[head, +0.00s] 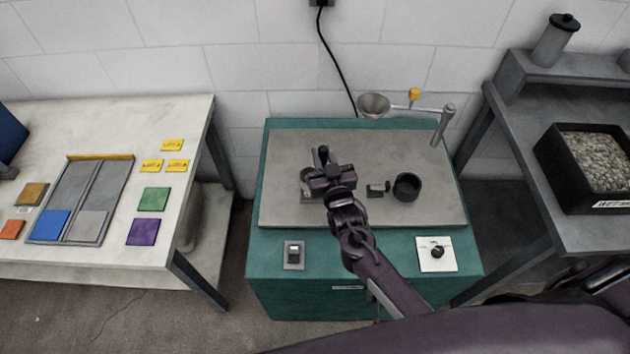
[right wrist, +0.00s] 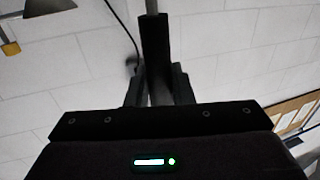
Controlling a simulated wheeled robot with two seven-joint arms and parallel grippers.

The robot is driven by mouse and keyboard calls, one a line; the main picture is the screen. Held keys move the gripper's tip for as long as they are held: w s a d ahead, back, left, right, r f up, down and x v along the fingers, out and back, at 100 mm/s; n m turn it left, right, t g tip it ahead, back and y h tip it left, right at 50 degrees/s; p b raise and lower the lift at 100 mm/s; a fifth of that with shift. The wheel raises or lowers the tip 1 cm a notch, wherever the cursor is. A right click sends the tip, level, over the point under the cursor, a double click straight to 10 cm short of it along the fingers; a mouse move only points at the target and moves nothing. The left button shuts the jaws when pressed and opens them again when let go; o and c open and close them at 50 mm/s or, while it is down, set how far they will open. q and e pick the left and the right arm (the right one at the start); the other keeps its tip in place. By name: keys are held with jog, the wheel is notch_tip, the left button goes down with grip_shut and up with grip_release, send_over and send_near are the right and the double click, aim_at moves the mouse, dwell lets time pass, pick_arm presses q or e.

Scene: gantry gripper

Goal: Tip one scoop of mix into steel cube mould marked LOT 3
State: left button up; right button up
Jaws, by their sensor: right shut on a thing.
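My right gripper (head: 325,178) is over the grey top of the teal bench, left of its middle. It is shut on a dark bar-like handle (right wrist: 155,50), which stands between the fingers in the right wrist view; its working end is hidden. A small grey block (head: 378,188) and a black round cup (head: 407,186) stand to the right. No LOT 3 marking is readable. My left gripper is not in view.
A black tray of gravelly mix (head: 592,160) stands on the right bench. A metal funnel (head: 374,105) on an arm overhangs the teal bench's back edge. The left table (head: 120,120) holds coloured tiles and yellow cards.

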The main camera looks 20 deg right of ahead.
aim_at(323, 149)
jog(key=shift+r, duration=0.15)
notch_tip(323, 149, up, 5)
jog(key=p, duration=0.4)
jog(key=shift+p, duration=0.3)
